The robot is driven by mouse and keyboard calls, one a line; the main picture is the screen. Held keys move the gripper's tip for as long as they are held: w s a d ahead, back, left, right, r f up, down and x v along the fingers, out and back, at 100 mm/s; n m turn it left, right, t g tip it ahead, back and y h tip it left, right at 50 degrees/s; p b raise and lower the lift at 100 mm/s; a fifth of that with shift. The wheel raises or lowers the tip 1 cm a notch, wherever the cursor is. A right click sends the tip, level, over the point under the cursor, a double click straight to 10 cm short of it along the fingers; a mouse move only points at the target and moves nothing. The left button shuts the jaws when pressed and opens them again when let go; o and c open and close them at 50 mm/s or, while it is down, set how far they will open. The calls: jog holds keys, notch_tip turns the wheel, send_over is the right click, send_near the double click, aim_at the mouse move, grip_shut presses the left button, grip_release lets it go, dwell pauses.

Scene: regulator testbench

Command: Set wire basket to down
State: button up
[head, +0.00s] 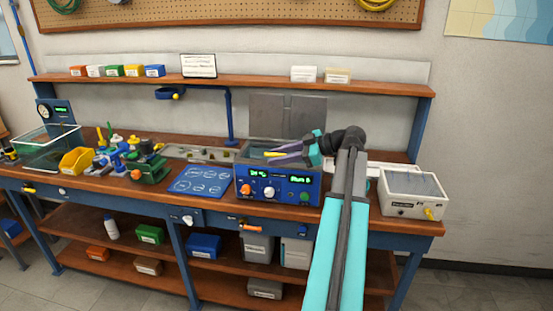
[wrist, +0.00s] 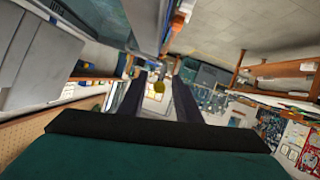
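A blue bench unit (head: 277,188) with an orange knob, a white knob and green displays stands at the bench's middle right. Its grey lid (head: 288,115) stands up behind it. My gripper (head: 274,151) is over the unit's top, its fingers pointing left. A small yellow part (head: 272,154) shows at the fingertips. In the wrist view a yellow rounded knob (wrist: 159,88) lies between the two dark fingers, with gaps on both sides. My gripper looks open around it. I cannot make out the basket's wires or its height; the unit's opening is largely hidden.
A white box with a clear top (head: 412,192) stands right of my arm. A blue mat (head: 202,180), a green vise-like device (head: 148,168) and a yellow bin (head: 76,161) are to the left. A wooden shelf (head: 250,82) runs above the bench.

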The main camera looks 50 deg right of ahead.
jog(key=b+v, duration=0.2)
jog(key=v, duration=1.1)
jog(key=shift+b, duration=0.3)
jog(key=shift+s, duration=0.1)
